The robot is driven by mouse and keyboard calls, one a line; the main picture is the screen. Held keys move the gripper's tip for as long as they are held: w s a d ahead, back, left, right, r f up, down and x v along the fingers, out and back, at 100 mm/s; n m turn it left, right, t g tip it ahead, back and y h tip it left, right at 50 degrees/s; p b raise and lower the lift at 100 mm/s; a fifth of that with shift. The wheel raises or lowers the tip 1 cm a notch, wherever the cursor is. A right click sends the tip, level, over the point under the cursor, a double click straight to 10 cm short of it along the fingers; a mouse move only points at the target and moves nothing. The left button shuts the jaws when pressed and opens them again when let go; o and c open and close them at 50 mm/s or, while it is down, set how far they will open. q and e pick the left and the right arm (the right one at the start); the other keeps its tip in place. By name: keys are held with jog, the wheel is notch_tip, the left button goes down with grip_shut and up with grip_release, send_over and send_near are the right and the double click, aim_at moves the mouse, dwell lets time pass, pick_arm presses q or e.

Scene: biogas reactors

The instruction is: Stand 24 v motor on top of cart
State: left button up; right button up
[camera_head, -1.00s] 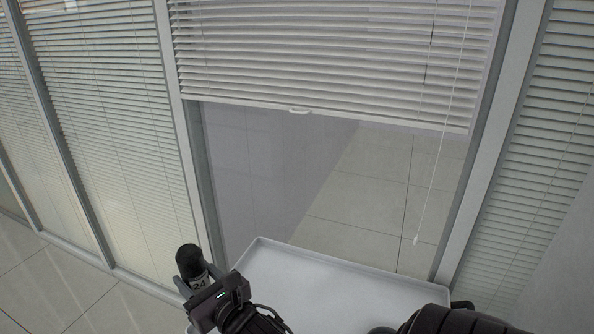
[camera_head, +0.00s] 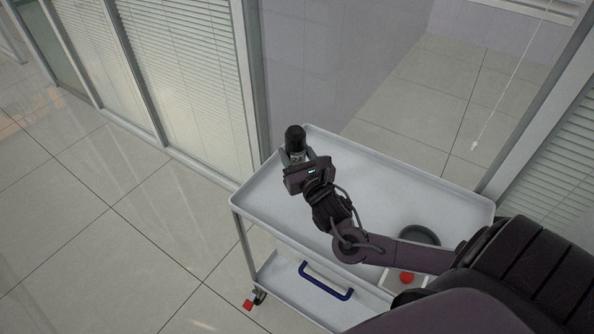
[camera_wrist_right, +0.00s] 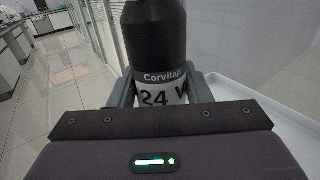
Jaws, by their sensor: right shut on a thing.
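The 24 v motor (camera_head: 295,142) is a black cylinder with a white band marked "24 V". My right gripper (camera_head: 296,158) is shut around its white band and holds it upright over the left part of the cart top. In the right wrist view the motor (camera_wrist_right: 155,45) stands between the two fingers (camera_wrist_right: 160,92), with "Corvitap" above "24 V". Its lower end is hidden, so I cannot tell whether it touches the cart. The cart (camera_head: 400,180) is a white trolley with a rimmed top and a lower shelf. My left gripper is not in view.
A round black thing (camera_head: 420,236) lies on the cart top at the right. A red button (camera_head: 406,277) on a pale base is close to it. Glass walls with blinds stand behind; open tiled floor lies left.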

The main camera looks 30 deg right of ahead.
jog(key=shift+f, duration=3.6)
jog(key=o, duration=0.9)
jog(key=shift+f, duration=0.25)
jog(key=o, duration=0.5)
jog(key=shift+r, duration=0.2)
jog(key=s, duration=0.4)
jog(key=s+a, duration=0.1)
jog(key=s, duration=0.3)
jog(key=s+a+b, duration=0.1)
jog(key=s, duration=0.3)
jog(key=shift+a, duration=0.2)
jog(key=shift+w, duration=0.1)
